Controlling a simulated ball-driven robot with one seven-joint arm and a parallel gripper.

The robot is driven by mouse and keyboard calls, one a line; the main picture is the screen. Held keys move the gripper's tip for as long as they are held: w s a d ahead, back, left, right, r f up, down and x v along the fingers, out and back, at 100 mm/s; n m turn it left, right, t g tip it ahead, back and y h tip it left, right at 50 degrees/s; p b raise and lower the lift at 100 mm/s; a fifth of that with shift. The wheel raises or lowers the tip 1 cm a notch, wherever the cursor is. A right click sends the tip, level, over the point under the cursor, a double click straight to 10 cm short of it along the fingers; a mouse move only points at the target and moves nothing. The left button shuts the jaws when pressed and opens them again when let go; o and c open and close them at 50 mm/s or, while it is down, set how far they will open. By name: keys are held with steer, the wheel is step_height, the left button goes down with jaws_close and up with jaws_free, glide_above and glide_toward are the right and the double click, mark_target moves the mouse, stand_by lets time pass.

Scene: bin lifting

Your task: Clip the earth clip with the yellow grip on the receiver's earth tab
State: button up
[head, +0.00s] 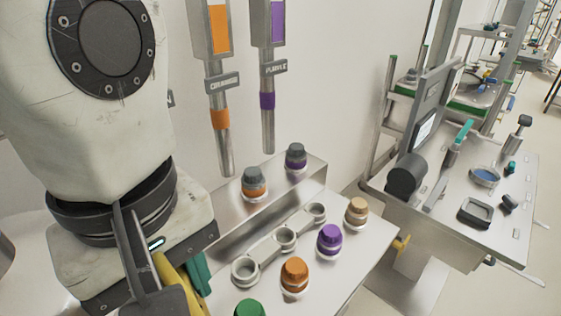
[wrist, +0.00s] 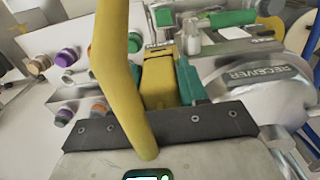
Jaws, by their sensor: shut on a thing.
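My gripper (wrist: 161,80) is shut on the yellow grip of the earth clip (wrist: 158,78), between teal fingers, in the wrist view. A thick yellow lead (wrist: 118,75) curves across the front of that view and hides part of the left finger. The receiver (wrist: 258,95), a large silvery cylinder with a dark label, lies right of the gripper. Small metal parts (wrist: 192,40) stand just beyond the clip; I cannot tell whether one is the earth tab or whether the clip touches it. In the head view, the gripper's teal finger (head: 197,272) and yellow lead (head: 168,272) show at bottom left.
A pale bench (head: 350,253) carries orange, purple and green caps and a metal ring holder (head: 283,240). Two metal tubes, orange-banded (head: 220,118) and purple-banded (head: 267,101), hang on the wall. A second bench (head: 440,228) with tools stands at right.

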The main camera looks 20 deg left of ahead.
steer(key=shift+f, duration=0.25)
stand_by(0.5)
steer(key=o, duration=1.3)
steer(key=shift+o, duration=0.2)
steer(key=shift+r, duration=0.1)
step_height(320, 180, up, 11)
steer(key=shift+f, duration=0.15)
